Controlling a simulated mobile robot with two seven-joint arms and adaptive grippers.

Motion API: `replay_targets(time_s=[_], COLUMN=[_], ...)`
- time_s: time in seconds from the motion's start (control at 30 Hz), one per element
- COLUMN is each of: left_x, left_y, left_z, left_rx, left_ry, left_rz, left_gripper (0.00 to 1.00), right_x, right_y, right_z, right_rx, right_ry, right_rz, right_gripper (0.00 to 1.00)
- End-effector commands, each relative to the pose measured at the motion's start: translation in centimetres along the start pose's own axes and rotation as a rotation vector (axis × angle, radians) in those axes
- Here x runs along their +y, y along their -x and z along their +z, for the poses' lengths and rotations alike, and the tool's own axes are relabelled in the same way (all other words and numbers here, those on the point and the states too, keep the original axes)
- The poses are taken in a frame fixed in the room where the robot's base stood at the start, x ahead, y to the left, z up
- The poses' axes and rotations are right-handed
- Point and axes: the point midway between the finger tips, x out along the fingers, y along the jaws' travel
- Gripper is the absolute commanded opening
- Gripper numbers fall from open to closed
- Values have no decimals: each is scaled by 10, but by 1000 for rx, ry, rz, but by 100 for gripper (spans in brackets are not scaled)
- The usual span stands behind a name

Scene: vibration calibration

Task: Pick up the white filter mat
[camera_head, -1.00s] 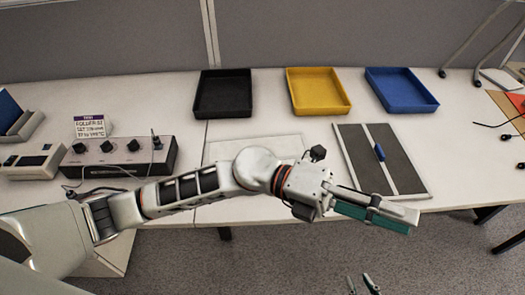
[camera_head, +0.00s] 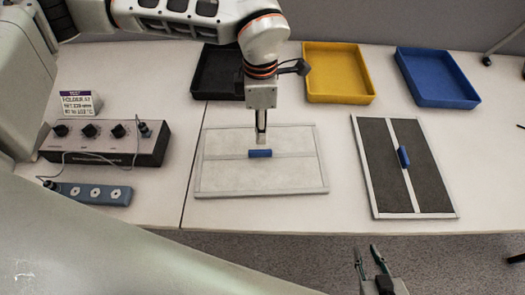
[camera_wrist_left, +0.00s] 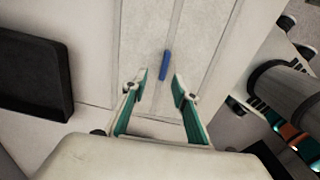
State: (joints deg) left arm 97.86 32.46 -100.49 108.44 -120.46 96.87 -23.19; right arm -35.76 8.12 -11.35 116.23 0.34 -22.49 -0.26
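The white filter mat (camera_head: 225,176) lies flat on the table, a pale framed panel with a blue handle (camera_head: 260,153) on its middle strip. My left gripper (camera_head: 261,138) points down over the mat, just behind the handle in the head view. In the left wrist view its two green-padded fingers (camera_wrist_left: 160,84) are apart and empty. There, the blue handle (camera_wrist_left: 165,65) shows just beyond the fingertips, in line with the gap. Height above the mat is hard to judge. My right gripper (camera_head: 368,252) is at the bottom edge, away from the table, fingers apart and empty.
A dark grey mat (camera_head: 376,165) with a blue handle lies to the right. Black (camera_head: 205,75), yellow (camera_head: 340,90) and blue (camera_head: 437,80) trays stand along the back. A control box (camera_head: 105,145) with knobs and a cable, a blue-grey strip (camera_head: 92,193) and a label sign are on the left.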

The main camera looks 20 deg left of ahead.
Motion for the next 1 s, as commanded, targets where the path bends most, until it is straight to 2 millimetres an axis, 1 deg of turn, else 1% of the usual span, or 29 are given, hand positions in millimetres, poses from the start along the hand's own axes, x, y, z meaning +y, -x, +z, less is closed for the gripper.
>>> replay_targets(time_s=[0.1, 0.27, 0.37, 0.5, 0.6, 0.7, 0.87, 0.9, 1.0], left_x=[-2, -2, -6, -11, -10, -10, -9, -9, -9], left_y=[-15, -26, -36, -57, -70, -74, -73, -73, -73], left_z=[-1, 0, -1, -3, -2, -2, -2, -2, -2], left_rx=[3, 0, 1, 2, 1, -1, -1, -1, -1], left_ry=[1, -1, -1, -2, 0, 0, 0, 0, -1], left_rz=[-5, -3, -6, -8, -6, -4, -3, -3, -3], left_gripper=[28, 28, 28, 28, 28, 28, 28, 23, 0], right_x=[-2, -3, -4, -4, -4, -2, 1, 2, 2], right_y=[0, 1, 1, 0, -1, -2, -4, -4, -4], right_z=[6, 9, 11, 14, 16, 13, 7, 7, 7], right_rx=[-8, -14, -16, -21, -22, -18, -8, -7, -7], right_ry=[0, 1, 1, 2, 4, 6, 8, 8, 8], right_rz=[-3, -4, -4, -5, -4, -1, 4, 4, 4], right_gripper=[25, 25, 25, 25, 25, 25, 25, 25, 25])
